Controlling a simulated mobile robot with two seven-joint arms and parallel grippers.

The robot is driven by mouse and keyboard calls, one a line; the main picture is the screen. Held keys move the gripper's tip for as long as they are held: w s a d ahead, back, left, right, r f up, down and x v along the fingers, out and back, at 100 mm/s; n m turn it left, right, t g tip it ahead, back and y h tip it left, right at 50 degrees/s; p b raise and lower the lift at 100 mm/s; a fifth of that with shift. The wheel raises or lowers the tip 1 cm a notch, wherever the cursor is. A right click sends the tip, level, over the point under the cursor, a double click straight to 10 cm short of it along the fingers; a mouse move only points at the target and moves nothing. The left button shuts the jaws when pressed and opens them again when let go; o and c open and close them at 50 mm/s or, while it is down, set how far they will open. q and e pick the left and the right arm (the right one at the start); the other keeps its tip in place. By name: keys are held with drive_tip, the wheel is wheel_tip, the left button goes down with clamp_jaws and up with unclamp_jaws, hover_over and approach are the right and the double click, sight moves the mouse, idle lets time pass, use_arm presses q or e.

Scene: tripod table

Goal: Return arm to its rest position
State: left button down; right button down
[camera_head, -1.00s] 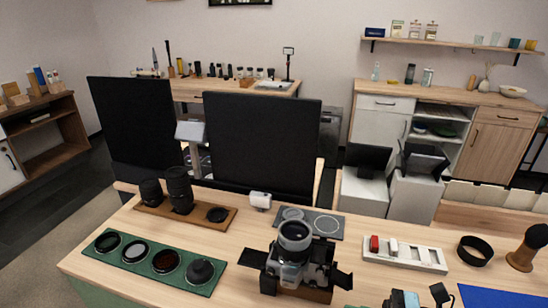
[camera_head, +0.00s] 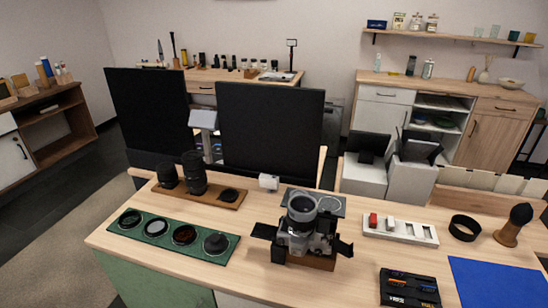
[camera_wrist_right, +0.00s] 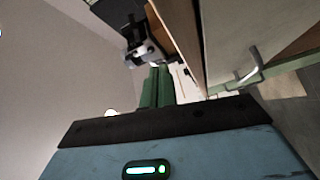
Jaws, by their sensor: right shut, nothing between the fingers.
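My right gripper (camera_wrist_right: 158,70) shows in the right wrist view. Its two green fingers are together and empty. Its blue-grey body with a lit green indicator fills the bottom of that view. The fingers are apart from the table and point toward a grey and black shape (camera_wrist_right: 142,46) that looks like the camera on the table. In the head view neither gripper shows. The camera (camera_head: 301,230) stands upright there on a brown base, its lens facing up.
The wooden table (camera_head: 210,270) bears a green tray (camera_head: 138,247) of filters, a lens board (camera_head: 224,204), a white tray (camera_head: 400,229), a black ring (camera_head: 465,227), a black case (camera_head: 409,288) and a blue mat (camera_head: 498,283). Two dark panels (camera_head: 268,135) stand behind it.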

drive_tip(key=s+f+m+g+h+p, duration=0.1)
drive_tip(key=s+f+m+g+h, duration=0.4)
drive_tip(key=s+f+m, duration=1.1)
drive_tip(key=s+m+g, duration=0.2)
drive_tip(key=g, duration=0.1)
drive_tip(key=shift+s+f+h, duration=0.25)
drive_tip(key=shift+s+h, duration=0.05)
